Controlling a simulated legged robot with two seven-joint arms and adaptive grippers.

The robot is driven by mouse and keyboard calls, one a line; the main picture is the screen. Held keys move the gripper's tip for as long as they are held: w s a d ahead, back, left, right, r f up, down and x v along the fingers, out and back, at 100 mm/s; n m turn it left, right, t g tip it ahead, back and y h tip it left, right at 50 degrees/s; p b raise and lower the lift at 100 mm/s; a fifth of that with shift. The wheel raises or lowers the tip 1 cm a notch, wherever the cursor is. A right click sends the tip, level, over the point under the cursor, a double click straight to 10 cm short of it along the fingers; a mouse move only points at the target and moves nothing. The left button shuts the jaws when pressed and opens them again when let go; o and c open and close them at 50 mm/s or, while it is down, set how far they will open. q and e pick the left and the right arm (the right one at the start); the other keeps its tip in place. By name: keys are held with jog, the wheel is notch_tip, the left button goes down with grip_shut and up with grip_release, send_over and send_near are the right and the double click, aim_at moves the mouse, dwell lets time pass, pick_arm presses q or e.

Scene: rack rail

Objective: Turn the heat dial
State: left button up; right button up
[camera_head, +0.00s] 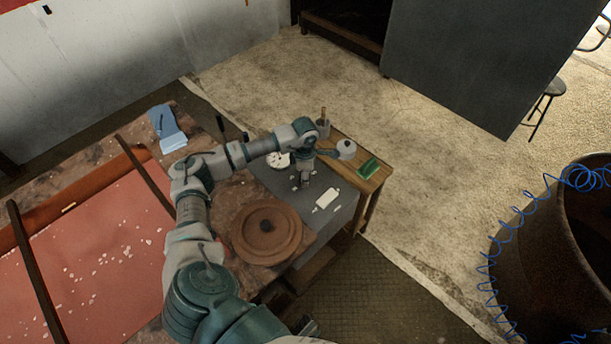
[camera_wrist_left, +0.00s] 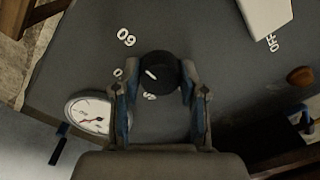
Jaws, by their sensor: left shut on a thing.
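The heat dial (camera_wrist_left: 158,66) is a round black knob with a white pointer mark, set on a dark grey panel in the left wrist view. White printed numbers (camera_wrist_left: 125,37) stand around it. My left gripper (camera_wrist_left: 157,78) has one finger on each side of the dial and is shut on it. In the head view my left gripper (camera_head: 301,181) reaches down to the grey panel (camera_head: 335,222) from above, and the dial is hidden or too small to make out there.
A white gauge (camera_wrist_left: 90,113) with a red needle lies left of the dial; white OFF lettering (camera_wrist_left: 271,42) is at the right.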

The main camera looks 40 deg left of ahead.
pick_arm(q)
jog(key=shift+a+r, duration=0.15)
jog(key=o, duration=1)
jog(key=shift+o, duration=0.7)
notch_tip(320, 180, up, 12)
jog(key=shift+f, duration=0.2)
jog(key=shift+w+a, duration=0.1)
